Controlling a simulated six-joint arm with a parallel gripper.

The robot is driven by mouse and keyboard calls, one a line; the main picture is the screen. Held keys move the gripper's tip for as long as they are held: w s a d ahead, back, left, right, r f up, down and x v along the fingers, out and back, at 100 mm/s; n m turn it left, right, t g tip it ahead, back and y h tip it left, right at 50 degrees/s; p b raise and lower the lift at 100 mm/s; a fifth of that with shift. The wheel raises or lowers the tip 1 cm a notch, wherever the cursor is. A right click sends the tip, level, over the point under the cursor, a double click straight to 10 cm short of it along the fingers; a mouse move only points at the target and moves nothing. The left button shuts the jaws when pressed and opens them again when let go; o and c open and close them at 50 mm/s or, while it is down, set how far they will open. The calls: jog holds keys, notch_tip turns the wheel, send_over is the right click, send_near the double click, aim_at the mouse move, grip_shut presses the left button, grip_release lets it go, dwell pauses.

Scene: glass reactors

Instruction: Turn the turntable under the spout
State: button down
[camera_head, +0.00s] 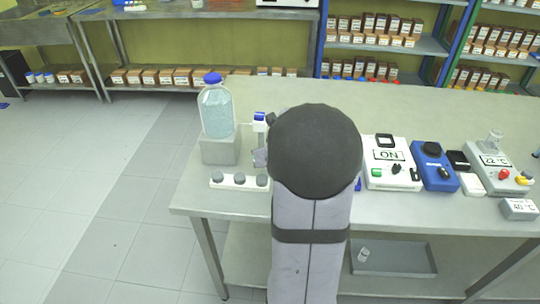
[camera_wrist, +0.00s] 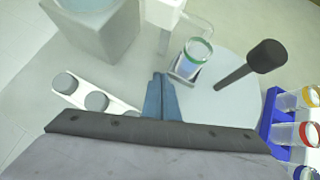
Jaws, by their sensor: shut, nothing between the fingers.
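The turntable (camera_wrist: 228,92) is a pale grey disc on the bench in the wrist view. A clear vial with a green rim (camera_wrist: 194,56) stands in a small holder on it. A dark handle with a thick black knob (camera_wrist: 262,56) rises from the disc at the right. The white spout block (camera_wrist: 164,12) is at the top, with a thin clear tube reaching toward the vial. My gripper (camera_wrist: 160,78) is shut and empty, its blue fingers at the disc's left edge, left of the vial and apart from the handle. In the head view my arm hides the turntable.
A blue rack (camera_wrist: 272,128) of vials stands right of the disc. A white strip with three grey knobs (camera_head: 238,181) lies front left. A grey block (camera_head: 220,150) bears a blue-capped bottle (camera_head: 216,108). A white "ON" device (camera_head: 390,177) and a blue device (camera_head: 433,168) stand to the right.

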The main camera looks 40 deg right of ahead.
jog(key=s+a+r+p, duration=0.1)
jog(key=r, duration=0.1)
jog(key=s+a+r+p, duration=0.1)
jog(key=s+r, duration=0.1)
jog(key=s+a+r+p, duration=0.1)
jog(key=a+p, duration=0.1)
jog(key=shift+s+a+r, duration=0.1)
jog(key=shift+s+r, duration=0.1)
jog(key=shift+r, duration=0.2)
